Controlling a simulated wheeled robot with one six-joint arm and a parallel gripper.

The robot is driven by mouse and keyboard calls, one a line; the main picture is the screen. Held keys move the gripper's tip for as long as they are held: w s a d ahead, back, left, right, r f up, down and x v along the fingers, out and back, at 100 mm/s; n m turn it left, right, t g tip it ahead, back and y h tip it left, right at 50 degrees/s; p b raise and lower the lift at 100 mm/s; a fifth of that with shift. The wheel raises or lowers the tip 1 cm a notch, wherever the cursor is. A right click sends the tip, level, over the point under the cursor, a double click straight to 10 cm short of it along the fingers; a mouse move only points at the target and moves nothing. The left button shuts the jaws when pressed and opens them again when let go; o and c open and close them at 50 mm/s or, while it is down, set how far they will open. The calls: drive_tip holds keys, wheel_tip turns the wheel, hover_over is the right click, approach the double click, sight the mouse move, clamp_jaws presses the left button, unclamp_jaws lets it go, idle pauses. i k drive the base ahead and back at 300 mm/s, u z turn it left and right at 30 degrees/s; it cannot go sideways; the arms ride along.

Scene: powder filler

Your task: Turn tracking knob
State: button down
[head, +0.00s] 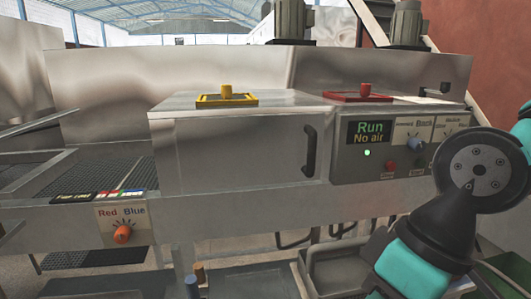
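No label that I can read says tracking. An orange knob (122,234) sits on a white plate (124,217) marked "Red Blue" on the lower left rail. A blue-grey knob (416,143) sits on a labelled plate on the right control panel (349,164); its label is too small to read surely. Another labelled plate (455,124) to its right is partly hidden by my arm. My teal and black arm fills the lower right, in front of the panel's right end. My gripper is out of view.
A steel cabinet (235,160) with a black handle (309,151) stands in the middle. Yellow (226,97) and red (363,94) knobbed fittings sit on top. The panel's display (370,133) reads "Run No air". Grey bins (345,267) lie below. A dark mesh conveyor (100,177) is at left.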

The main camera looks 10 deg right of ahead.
sight(122, 237)
drive_tip(key=k, duration=0.55)
drive_tip(key=u, duration=0.9)
drive_tip(key=i, duration=0.85)
drive_tip(key=u, duration=0.25)
